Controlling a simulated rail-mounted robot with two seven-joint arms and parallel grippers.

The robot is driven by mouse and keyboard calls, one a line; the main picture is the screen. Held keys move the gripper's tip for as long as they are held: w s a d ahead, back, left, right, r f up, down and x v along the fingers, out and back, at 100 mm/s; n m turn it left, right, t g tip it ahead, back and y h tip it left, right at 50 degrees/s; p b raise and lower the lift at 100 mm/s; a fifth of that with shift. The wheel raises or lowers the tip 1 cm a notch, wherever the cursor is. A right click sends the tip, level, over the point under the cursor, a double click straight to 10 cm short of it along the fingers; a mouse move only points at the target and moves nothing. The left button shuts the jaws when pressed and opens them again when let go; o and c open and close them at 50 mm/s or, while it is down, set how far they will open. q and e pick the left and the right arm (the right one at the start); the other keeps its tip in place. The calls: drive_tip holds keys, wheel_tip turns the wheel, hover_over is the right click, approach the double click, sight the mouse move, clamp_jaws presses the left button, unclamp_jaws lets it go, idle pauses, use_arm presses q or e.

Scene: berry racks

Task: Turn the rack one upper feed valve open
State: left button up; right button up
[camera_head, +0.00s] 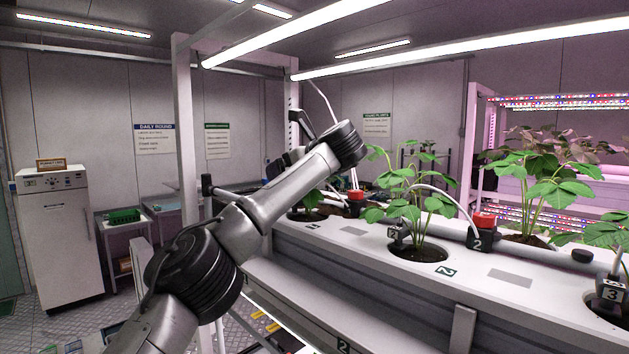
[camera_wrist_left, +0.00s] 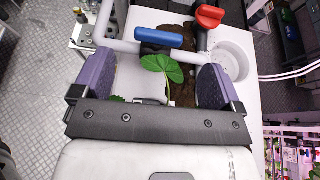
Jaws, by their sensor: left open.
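In the left wrist view, a blue lever handle (camera_wrist_left: 158,37) sits on a dark valve body on the pale pipe (camera_wrist_left: 118,44). The handle lies roughly along the pipe. I cannot read a label, so I cannot tell whether it is the rack one upper feed valve. My left gripper (camera_wrist_left: 157,65) is open, its two purple-grey fingers apart on either side of the handle's line. The gap holds no grasped thing; the handle is just beyond it. In the head view, my left arm hides the gripper and handle. My right gripper is in neither view.
A red knob (camera_wrist_left: 210,16) stands close to the right of the blue handle. A green leaf (camera_wrist_left: 163,68) hangs between the fingers. In the head view, plants (camera_head: 412,190) and red-capped fittings (camera_head: 484,220) line the white rack trough (camera_head: 350,234). Curved hoses cross it.

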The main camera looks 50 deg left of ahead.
use_arm(q)
drive_tip(key=v, duration=0.8)
drive_tip(key=shift+d, duration=0.2)
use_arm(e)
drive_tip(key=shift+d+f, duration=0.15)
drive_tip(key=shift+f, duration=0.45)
use_arm(q)
drive_tip(key=shift+s+r, duration=0.1)
